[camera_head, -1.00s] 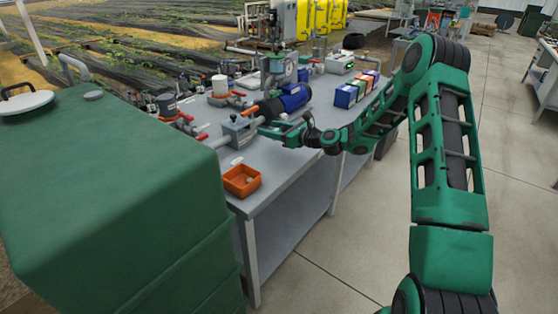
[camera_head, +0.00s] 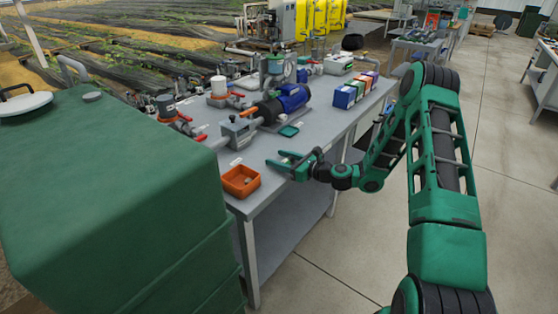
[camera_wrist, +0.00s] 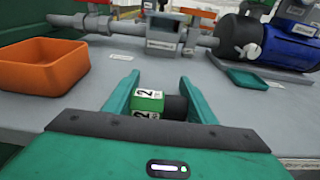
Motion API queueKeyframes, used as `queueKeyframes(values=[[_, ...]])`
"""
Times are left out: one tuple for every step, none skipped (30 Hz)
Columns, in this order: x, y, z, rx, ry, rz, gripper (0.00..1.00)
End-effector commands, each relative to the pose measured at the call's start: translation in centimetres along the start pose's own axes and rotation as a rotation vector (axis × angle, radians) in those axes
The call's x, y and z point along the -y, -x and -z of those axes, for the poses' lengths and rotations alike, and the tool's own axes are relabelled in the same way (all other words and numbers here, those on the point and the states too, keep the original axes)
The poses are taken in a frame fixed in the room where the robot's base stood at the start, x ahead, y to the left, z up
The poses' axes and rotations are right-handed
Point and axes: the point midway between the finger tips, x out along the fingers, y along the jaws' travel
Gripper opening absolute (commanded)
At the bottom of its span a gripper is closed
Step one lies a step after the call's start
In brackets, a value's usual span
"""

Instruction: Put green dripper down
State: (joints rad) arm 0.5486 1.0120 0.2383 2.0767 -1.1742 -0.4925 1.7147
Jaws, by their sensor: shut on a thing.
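The green dripper (camera_wrist: 147,101) shows in the wrist view as a small green piece with a white label reading 2 and a dark part on its right. My gripper (camera_wrist: 158,92) has its two green fingers on either side of the dripper and is shut on it. In the head view my gripper (camera_head: 279,160) is low by the bench's front edge, right of the orange bin. The dripper is too small to make out there. Whether it touches the bench top cannot be told.
The open orange bin (camera_head: 240,182) stands at the bench's (camera_head: 215,131) near corner. A flat green tray (camera_head: 289,131) lies in front of the blue pump motor (camera_head: 291,97). Colored boxes (camera_head: 355,90) stand farther right. Piping and valves line the back. Bare bench surrounds my gripper.

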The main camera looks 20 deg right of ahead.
Motion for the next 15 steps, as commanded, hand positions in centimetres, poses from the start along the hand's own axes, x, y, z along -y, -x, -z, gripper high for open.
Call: queueKeyframes(values=[[0.02,0.00,-0.08,0.001,0.001,0.000,0.26],[0.02,0.00,-0.08,0.001,0.001,0.000,0.26],[0.09,0.06,-0.08,0.001,0.000,0.001,0.26],[0.11,0.07,-0.08,0.001,0.000,0.001,0.26],[0.11,0.07,-0.06,0.001,0.000,0.001,0.26],[0.12,0.06,-0.01,0.001,0.000,0.001,0.26],[0.12,0.05,0.05,0.001,0.000,0.002,0.26],[0.12,0.04,0.13,0.001,-0.001,0.001,0.26],[0.11,0.04,0.07,0.001,0.000,0.001,0.60],[0.11,0.04,0.07,0.001,0.000,0.001,0.68],[0.11,0.04,0.06,0.001,0.000,0.001,0.70],[0.11,0.04,0.06,0.001,0.000,0.001,0.70],[0.11,0.04,0.06,0.001,0.000,0.001,0.70],[0.11,0.04,0.06,0.001,0.000,0.001,0.70],[0.11,0.04,0.06,0.001,0.000,0.001,0.70]])
